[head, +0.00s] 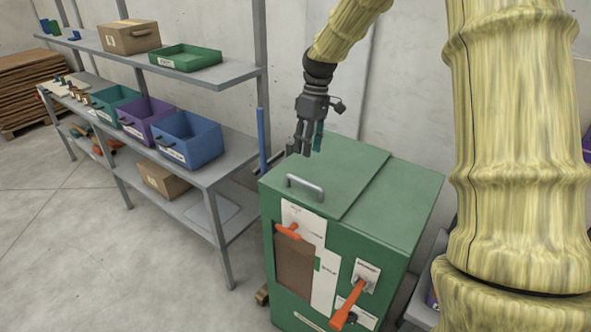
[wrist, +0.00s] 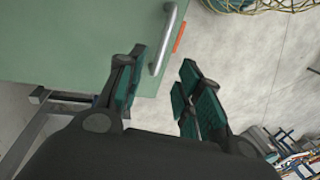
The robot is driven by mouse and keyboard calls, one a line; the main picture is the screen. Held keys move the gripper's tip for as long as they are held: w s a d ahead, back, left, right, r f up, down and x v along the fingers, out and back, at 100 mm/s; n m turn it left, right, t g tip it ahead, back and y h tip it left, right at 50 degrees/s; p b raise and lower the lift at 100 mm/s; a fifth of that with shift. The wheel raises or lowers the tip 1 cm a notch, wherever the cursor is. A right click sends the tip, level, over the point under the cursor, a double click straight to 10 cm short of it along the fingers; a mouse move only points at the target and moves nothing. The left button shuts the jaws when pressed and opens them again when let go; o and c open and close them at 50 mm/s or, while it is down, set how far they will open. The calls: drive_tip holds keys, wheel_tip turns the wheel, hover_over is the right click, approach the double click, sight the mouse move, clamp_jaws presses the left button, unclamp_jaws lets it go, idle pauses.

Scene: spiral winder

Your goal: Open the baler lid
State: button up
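The green baler (head: 400,235) stands in the lower middle of the head view. Its lid (head: 325,175) lies flat and closed on top, with a grey metal bar handle (head: 305,188) near the front left edge. My gripper (head: 304,150) is above the lid, behind and above the handle, pointing down. In the wrist view the handle (wrist: 164,40) shows just beyond the left finger, and the green lid (wrist: 75,45) fills the upper left. My gripper's fingers (wrist: 158,90) are apart with nothing between them. No contact with the handle shows.
Orange levers (head: 348,305) stick out from the baler's front. A grey shelf (head: 215,172) with blue (head: 187,138), purple (head: 148,118) and green bins stands at left. A blue post (head: 262,140) rises between shelf and baler. Bare floor lies at lower left.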

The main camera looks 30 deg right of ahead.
sight(306, 182)
drive_tip(key=f, duration=0.2)
drive_tip(key=f+p, duration=0.1)
drive_tip(key=f, duration=0.2)
drive_tip(key=s+a+f+p, duration=0.1)
drive_tip(key=f, duration=0.1)
drive_tip(key=shift+a+f, duration=0.1)
drive_tip(key=shift+f, duration=0.2)
drive_tip(key=shift+f+p, duration=0.3)
drive_tip(key=shift+f, duration=0.1)
drive_tip(key=shift+s+a+f, duration=0.2)
drive_tip(key=shift+s+f, duration=0.1)
drive_tip(key=shift+s, duration=0.4)
drive_tip(key=shift+w+f, duration=0.35)
drive_tip(key=shift+w, duration=0.05)
drive_tip(key=shift+s+r, duration=0.15)
drive_tip(key=shift+s, duration=0.1)
drive_tip(key=c, duration=0.5)
clamp_jaws()
